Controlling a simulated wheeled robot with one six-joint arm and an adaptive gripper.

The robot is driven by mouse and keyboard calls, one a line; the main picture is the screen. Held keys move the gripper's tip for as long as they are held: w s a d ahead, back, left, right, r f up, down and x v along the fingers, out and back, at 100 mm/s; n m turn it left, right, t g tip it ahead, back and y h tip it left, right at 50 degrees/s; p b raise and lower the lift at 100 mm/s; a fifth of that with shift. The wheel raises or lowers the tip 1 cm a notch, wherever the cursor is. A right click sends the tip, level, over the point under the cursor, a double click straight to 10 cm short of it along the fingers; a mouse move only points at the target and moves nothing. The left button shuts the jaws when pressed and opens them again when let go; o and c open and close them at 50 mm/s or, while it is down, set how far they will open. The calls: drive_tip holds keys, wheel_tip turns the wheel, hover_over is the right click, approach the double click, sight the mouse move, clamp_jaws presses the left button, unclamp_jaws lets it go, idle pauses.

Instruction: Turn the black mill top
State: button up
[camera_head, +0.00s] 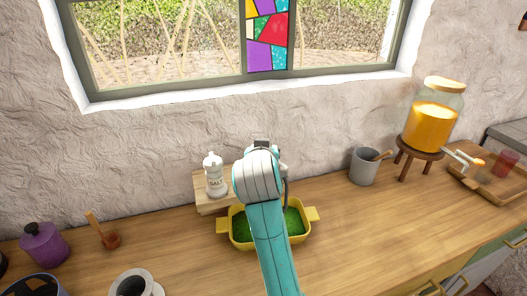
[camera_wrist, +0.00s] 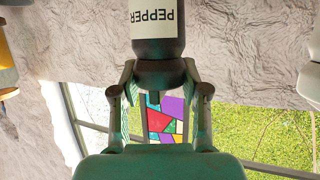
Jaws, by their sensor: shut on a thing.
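The pepper mill (camera_wrist: 158,48) shows in the wrist view, upside down in the picture, with a dark body and a white PEPPER label. Its black mill top (camera_wrist: 160,72) sits between the two fingers of my gripper (camera_wrist: 160,78). My gripper is shut on the top, with one finger on each side. In the head view my arm's wrist hides the mill and the fingers.
A white salt mill (camera_head: 214,178) stands on a wooden block (camera_head: 207,208) left of my wrist. A yellow dish with green contents (camera_head: 239,241) lies under my arm. A grey cup (camera_head: 363,167) and juice dispenser (camera_head: 432,125) stand right; the counter between is clear.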

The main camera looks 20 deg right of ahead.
drive_tip(key=o, duration=1.2)
drive_tip(key=v, duration=1.2)
